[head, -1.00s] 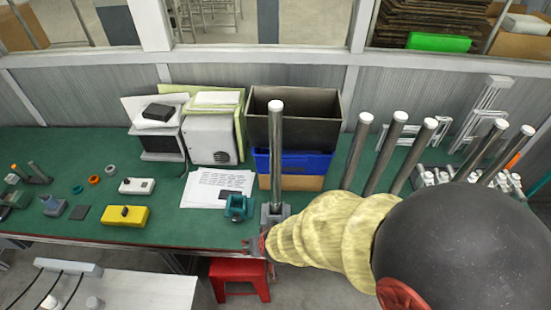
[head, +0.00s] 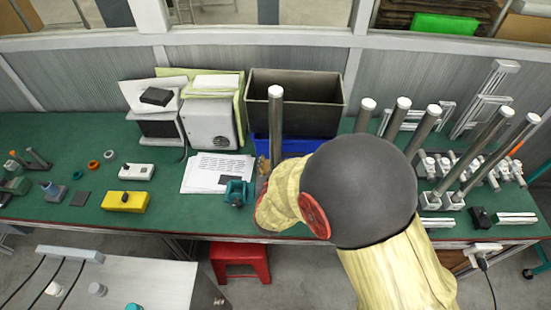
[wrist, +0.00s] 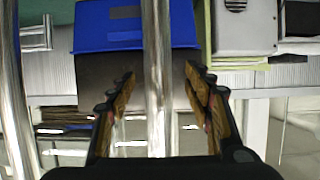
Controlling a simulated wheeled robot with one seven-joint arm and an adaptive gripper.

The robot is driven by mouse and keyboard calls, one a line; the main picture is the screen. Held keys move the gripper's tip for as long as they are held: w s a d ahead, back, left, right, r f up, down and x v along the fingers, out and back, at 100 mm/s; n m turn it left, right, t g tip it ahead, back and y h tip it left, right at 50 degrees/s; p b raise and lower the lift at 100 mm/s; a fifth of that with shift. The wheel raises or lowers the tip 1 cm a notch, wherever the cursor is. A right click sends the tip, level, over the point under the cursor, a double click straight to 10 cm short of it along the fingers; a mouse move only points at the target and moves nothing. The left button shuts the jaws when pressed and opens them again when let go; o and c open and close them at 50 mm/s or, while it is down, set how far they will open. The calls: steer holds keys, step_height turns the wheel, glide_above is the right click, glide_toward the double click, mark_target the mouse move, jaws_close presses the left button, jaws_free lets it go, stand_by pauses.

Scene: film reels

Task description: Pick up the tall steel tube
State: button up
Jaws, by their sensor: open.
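A tall steel tube (head: 275,125) with a pale top stands upright near the bench's front edge, before a dark bin. Its lower part is hidden behind my arm in the head view. My gripper (head: 263,178) is at the tube's lower half, mostly hidden by my yellow-sleeved wrist. In the wrist view my gripper (wrist: 160,92) is open, with the steel tube (wrist: 157,60) running between its brown-padded fingers. Gaps show on both sides, so the fingers look apart from the tube.
Several other steel tubes (head: 403,118) stand to the right; one shows at the wrist view's left. Behind the tube are the dark bin (head: 320,92) and a blue bin (head: 310,145). A teal clamp (head: 236,192) lies left. A red stool (head: 240,262) stands below the green bench (head: 60,217).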

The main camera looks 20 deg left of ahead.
mark_target(275, 161)
steer(key=x, duration=0.4)
steer(key=shift+w+d, duration=0.1)
steer(key=shift+c, duration=0.8)
steer(key=c, duration=1.1)
jaws_close()
steer(key=shift+r, duration=0.15)
